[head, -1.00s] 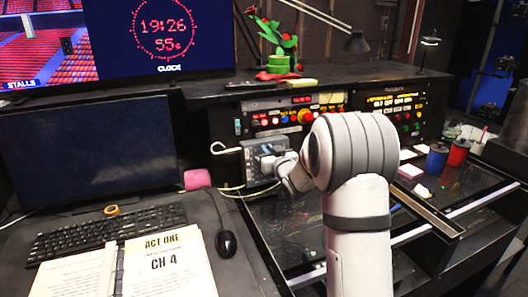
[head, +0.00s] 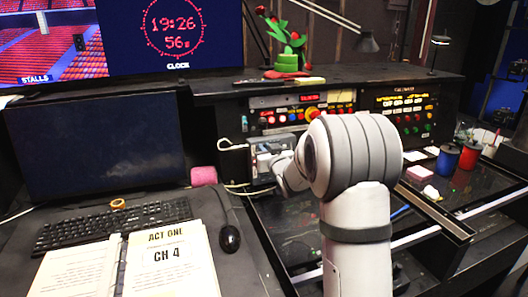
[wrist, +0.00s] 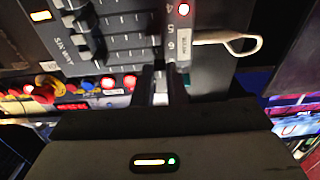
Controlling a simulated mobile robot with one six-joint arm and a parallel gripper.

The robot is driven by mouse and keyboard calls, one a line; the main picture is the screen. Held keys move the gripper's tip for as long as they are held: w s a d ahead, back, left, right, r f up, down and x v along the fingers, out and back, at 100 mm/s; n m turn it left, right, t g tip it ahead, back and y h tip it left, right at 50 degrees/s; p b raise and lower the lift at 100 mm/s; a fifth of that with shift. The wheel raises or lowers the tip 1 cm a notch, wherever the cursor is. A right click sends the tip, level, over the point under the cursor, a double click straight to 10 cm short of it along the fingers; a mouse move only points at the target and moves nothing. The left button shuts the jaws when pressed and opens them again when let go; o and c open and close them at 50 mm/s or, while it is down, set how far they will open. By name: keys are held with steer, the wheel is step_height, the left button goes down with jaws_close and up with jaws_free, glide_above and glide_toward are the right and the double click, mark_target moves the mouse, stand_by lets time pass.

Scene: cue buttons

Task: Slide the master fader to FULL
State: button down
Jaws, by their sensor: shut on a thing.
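The fader box (head: 259,145) stands below the left end of the lit console in the head view, with my gripper (head: 270,165) at its front. In the wrist view the box's face (wrist: 115,40) shows several dark faders in a row, the words SIX WAY, and a strip numbered 4, 5, 6 with a red light. Both fingers of my gripper (wrist: 161,82) reach to the box's edge and are shut on a small pale piece (wrist: 160,98) between them, apparently the master fader's cap. Its track and end marks are hidden, so its setting cannot be read.
A pale looped cable (head: 232,146) leaves the box's left side. A pink block (head: 203,175), a mouse (head: 229,238), a keyboard (head: 110,226) and an open cue book (head: 165,262) lie to the left. Blue and red spools (head: 447,160) stand at right.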

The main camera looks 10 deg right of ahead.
steer(key=c, duration=1.5)
jaws_free()
steer(key=shift+w+a, duration=0.1)
steer(key=shift+a, duration=0.15)
steer(key=shift+o, duration=0.3)
steer(key=shift+d, duration=0.1)
steer(key=s+d+b, duration=0.1)
steer(key=s, duration=0.6)
steer(key=shift+s, duration=0.4)
steer(key=s+a+f+g+h+p, duration=0.1)
steer(key=s+g, duration=0.6)
steer(key=s, duration=1.1)
steer(key=s+a+f+m+g+h+p, duration=0.1)
steer(key=s+a+f+g+p, duration=0.2)
steer(key=s+g, duration=0.5)
steer(key=s, duration=1)
steer(key=shift+s+a+f, duration=0.15)
steer(key=shift+s+a, duration=0.05)
steer(key=shift+s, duration=0.15)
